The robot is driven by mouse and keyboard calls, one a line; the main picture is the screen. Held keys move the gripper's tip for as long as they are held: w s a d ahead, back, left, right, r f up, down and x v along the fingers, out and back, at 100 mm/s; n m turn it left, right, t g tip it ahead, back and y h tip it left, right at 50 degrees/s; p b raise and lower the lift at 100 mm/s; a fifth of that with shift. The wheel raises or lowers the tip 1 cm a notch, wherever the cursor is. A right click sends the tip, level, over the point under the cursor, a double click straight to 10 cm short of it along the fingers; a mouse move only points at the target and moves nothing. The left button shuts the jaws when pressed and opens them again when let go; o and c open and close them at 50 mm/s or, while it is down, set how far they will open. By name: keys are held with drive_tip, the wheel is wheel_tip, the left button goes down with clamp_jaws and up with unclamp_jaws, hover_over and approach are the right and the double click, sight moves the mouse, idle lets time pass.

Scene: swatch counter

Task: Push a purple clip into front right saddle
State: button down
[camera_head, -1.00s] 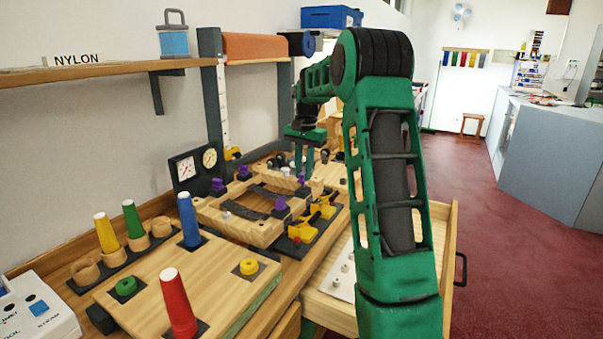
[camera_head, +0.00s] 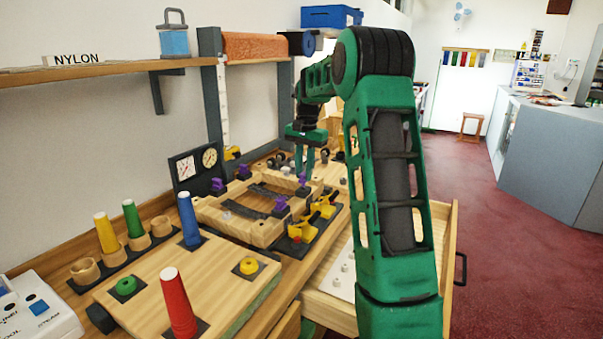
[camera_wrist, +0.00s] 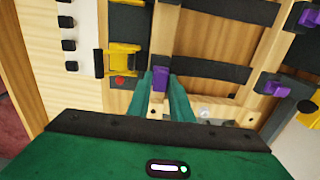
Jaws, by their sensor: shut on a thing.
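A purple clip (camera_wrist: 160,77) sits between my gripper's two green fingers (camera_wrist: 161,92) in the wrist view. My gripper (camera_head: 304,172) is shut on this clip over the far right part of the wooden frame (camera_head: 258,233) in the head view. The clip (camera_head: 302,180) shows just under the fingertips. I cannot tell how deep it sits in the saddle below, which the fingers and clip partly hide.
Yellow toggle clamps (camera_head: 323,207) stand close beside the frame's right side; one shows left of my fingers (camera_wrist: 122,60). A wooden board with a red cone (camera_head: 177,305) lies in front. An open drawer (camera_head: 325,312) is at the right. Two dials (camera_head: 197,162) stand behind.

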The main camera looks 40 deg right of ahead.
sight(303, 173)
drive_tip(key=shift+f, duration=1.2)
idle(1.6)
drive_tip(key=c, duration=1.5)
unclamp_jaws()
drive_tip(key=shift+o, duration=0.6)
drive_tip(key=shift+o, duration=1)
drive_tip(key=shift+r, duration=3)
